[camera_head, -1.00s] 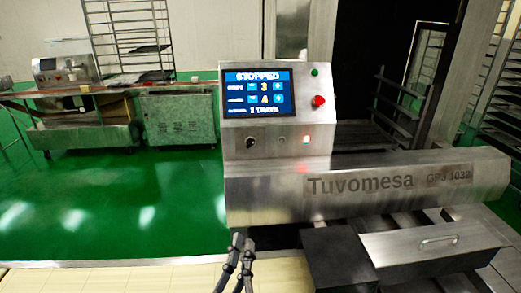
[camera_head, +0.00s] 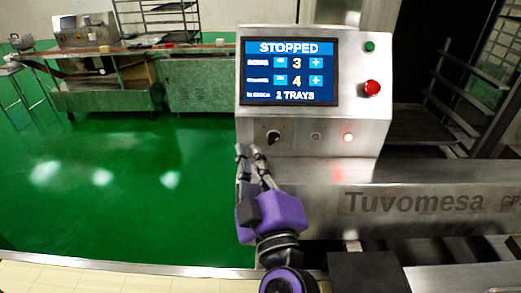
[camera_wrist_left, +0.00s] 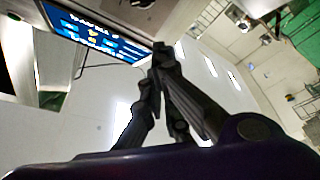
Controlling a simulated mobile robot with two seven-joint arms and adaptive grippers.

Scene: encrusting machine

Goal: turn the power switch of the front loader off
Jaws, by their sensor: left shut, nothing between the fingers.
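The front loader (camera_head: 300,140) is a steel machine marked Tuvomesa, with a slanted control panel. Its screen (camera_head: 290,72) reads STOPPED. The power switch (camera_head: 273,137) looks to be the small black knob below the screen's left part. In the left wrist view the shut fingers (camera_wrist_left: 157,62) point up beside the screen (camera_wrist_left: 95,35). My right gripper is out of view.
A red button (camera_head: 372,88) and a green button (camera_head: 369,46) sit right of the screen. The loader's long front cover (camera_head: 420,200) extends right below the panel. Left of the panel is open green floor (camera_head: 110,190), with another machine bench (camera_head: 105,95) behind.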

